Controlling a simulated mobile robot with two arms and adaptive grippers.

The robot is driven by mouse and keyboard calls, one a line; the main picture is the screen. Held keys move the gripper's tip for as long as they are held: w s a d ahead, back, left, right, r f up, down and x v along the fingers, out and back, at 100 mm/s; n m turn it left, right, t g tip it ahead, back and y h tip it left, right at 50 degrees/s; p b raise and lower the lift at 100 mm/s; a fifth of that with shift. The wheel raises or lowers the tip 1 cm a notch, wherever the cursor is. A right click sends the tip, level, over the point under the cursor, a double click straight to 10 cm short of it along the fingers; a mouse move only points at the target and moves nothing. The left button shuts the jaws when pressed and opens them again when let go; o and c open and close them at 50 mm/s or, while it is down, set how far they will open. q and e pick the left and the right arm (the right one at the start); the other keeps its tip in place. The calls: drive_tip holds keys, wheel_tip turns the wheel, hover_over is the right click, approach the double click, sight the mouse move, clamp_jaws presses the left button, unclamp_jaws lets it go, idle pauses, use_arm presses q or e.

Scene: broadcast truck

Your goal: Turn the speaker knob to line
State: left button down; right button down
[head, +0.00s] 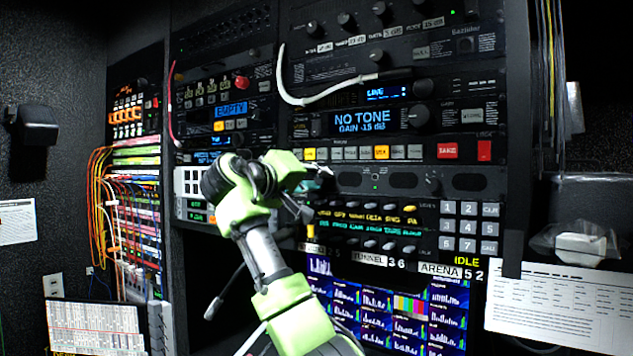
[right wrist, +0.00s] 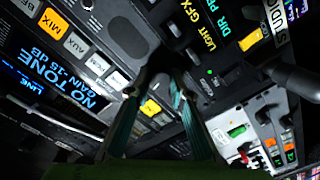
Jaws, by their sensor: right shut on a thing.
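My right gripper (head: 318,182) reaches up to the rack front at the left end of the dark speaker panel (head: 403,181). In the right wrist view its two teal fingers (right wrist: 164,82) come together against the panel, closed on a small dark thing that seems to be the speaker knob. The fingers and shadow hide most of the knob, so its pointer and the line mark cannot be read. In the head view the gripper covers that spot. My left gripper is not in view.
Above the panel sit a row of push buttons (head: 381,152) and the NO TONE display (head: 361,121). A number keypad (head: 467,226) is at lower right. A white cable (head: 322,91) hangs across the upper rack. Coloured patch cables (head: 98,190) run at left.

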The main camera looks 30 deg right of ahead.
drive_tip(key=m, duration=0.5)
drive_tip(key=shift+w+f+m, duration=0.1)
drive_tip(key=shift+f+m, duration=0.2)
drive_tip(key=shift+f, duration=0.1)
drive_tip(key=m, duration=0.5)
drive_tip(key=shift+m, duration=0.4)
drive_tip(key=c, duration=1.8)
unclamp_jaws()
drive_tip(key=shift+a+r, duration=0.1)
drive_tip(key=shift+r+p, duration=0.1)
drive_tip(key=shift+p, duration=0.2)
drive_tip(key=v, duration=1.2)
